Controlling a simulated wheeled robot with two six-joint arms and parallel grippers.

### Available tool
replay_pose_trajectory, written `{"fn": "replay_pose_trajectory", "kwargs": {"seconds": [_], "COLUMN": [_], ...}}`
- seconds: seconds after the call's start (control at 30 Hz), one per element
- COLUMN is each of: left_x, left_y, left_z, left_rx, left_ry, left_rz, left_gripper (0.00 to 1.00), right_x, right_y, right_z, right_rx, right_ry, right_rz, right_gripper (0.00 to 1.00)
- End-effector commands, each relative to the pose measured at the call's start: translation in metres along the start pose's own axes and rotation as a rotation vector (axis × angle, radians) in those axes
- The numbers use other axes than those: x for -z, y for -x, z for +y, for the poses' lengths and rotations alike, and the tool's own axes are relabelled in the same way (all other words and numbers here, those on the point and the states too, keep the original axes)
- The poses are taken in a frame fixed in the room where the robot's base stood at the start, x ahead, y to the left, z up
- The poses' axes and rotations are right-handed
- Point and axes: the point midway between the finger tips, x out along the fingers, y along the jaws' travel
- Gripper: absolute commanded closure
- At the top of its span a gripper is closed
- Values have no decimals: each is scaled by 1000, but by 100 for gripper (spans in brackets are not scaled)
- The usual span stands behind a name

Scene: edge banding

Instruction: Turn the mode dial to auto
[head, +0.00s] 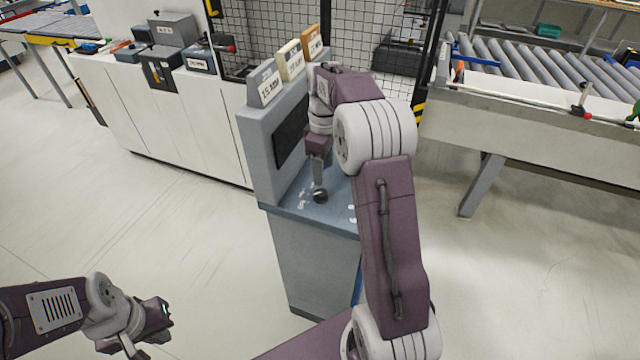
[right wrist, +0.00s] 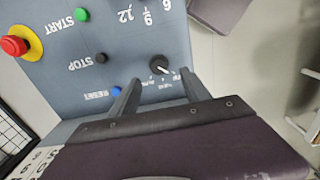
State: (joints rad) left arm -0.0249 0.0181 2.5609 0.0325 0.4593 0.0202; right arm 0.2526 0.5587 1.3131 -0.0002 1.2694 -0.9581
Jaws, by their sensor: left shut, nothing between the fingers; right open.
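The mode dial (right wrist: 158,63) is a small black round knob on the blue-grey console panel (right wrist: 100,30) in the right wrist view. Its light mark points to the lower right, and the small labels around it are too blurred to read. My right gripper (right wrist: 161,77) is open and empty, its fingertips on either side just short of the dial in the picture; contact cannot be told. In the head view my right gripper (head: 318,172) points down over the panel, above a black knob (head: 320,196). My left gripper (head: 160,325) is shut and empty, low at the left, away from the console.
The panel also bears a red emergency button (right wrist: 14,45), a green START button (right wrist: 81,14), a black STOP button (right wrist: 101,58) and a blue RESET button (right wrist: 116,91). A screen (head: 291,135) stands upright behind. A roller conveyor (head: 540,75) lies right.

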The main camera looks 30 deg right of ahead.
Motion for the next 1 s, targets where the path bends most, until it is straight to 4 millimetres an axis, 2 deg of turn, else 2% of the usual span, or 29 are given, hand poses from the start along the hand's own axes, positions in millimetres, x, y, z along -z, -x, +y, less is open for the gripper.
{"fn": "replay_pose_trajectory", "kwargs": {"seconds": [0.4,0.53,0.77,0.8,1.0], "left_x": [1,1,1,1,1], "left_y": [3,4,4,4,4], "left_z": [0,0,0,0,0], "left_rx": [0,0,0,0,0], "left_ry": [0,0,0,0,0], "left_rz": [1,1,0,1,1], "left_gripper": [100,100,100,100,100], "right_x": [0,0,0,0,0], "right_y": [-76,-87,-89,-89,-89], "right_z": [-1,-1,-1,-1,-1], "right_rx": [3,2,0,0,0], "right_ry": [1,1,1,1,1], "right_rz": [-2,-1,0,0,0], "right_gripper": [44,44,44,47,100]}}
